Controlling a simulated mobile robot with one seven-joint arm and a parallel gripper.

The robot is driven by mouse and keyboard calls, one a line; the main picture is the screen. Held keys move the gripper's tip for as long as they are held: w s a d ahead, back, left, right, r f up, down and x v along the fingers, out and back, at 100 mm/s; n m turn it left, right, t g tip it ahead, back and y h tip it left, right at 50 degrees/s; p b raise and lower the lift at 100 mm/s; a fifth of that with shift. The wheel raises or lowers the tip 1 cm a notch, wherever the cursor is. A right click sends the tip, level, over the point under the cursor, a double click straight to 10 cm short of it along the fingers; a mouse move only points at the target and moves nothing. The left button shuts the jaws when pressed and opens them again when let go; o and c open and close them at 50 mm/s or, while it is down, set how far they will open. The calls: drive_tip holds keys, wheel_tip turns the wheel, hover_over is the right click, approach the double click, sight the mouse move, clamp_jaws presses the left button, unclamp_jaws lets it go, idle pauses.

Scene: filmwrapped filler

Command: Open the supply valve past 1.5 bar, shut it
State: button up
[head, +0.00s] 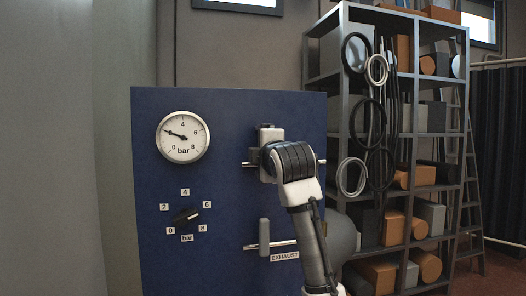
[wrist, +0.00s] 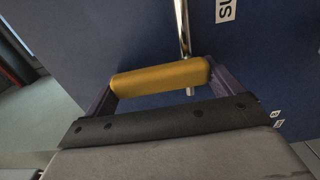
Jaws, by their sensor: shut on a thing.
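The supply valve's yellow handle (wrist: 160,78) lies between my gripper's fingers in the wrist view, crosswise to the thin metal pipe (wrist: 183,30). A partly cut label (wrist: 226,10) reading "SU" is beside the pipe. In the head view my gripper (head: 268,157) is at the upper valve on the blue panel (head: 225,120) and hides its handle. The round pressure gauge (head: 183,137) has its needle pointing left and slightly up, at about 2 bar.
Below, the exhaust valve's grey handle (head: 264,236) stands upright across its pipe, beside the EXHAUST label (head: 285,256). A black knob (head: 186,216) with a bar scale sits at lower left. A loaded shelf rack (head: 410,130) stands right of the panel.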

idle(0.5)
drive_tip(key=o, duration=1.1)
drive_tip(key=shift+a, duration=0.1)
drive_tip(key=shift+s, duration=0.1)
drive_tip(key=b+v, duration=0.5)
drive_tip(key=v, duration=0.8)
drive_tip(key=shift+s, duration=0.35)
